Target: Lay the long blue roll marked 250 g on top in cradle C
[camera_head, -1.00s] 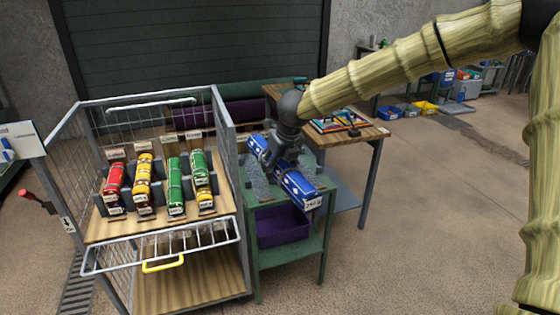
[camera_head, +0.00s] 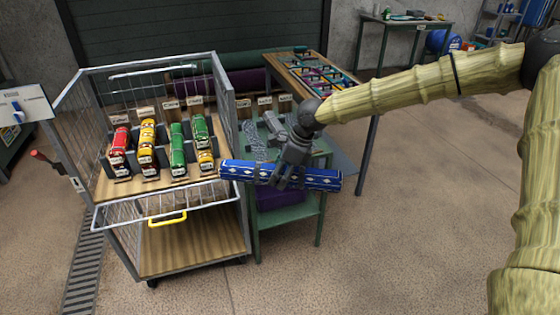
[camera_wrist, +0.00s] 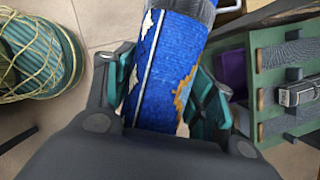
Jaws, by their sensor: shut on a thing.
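The long blue roll (camera_head: 322,179) has white diamond marks and lies nearly crosswise in the head view. My gripper (camera_head: 287,178) is shut on it near its middle and holds it in front of the green stand. The roll also shows between my fingers in the wrist view (camera_wrist: 160,65). Its left end is close to the trolley's right front edge; I cannot tell if they touch. Its 250 g mark is not visible now. The cradles in the wire trolley hold a red roll (camera_head: 119,158), yellow rolls (camera_head: 147,148) and green rolls (camera_head: 177,150). Their small labels are unreadable, so I cannot pick out cradle C.
The wire trolley (camera_head: 230,118) has mesh sides and a lowered front gate with a yellow handle (camera_head: 167,218). The green stand (camera_head: 318,160) has grey supports on top and a purple bin (camera_head: 280,196) below. A wooden table (camera_head: 300,62) stands behind. Floor in front is clear.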

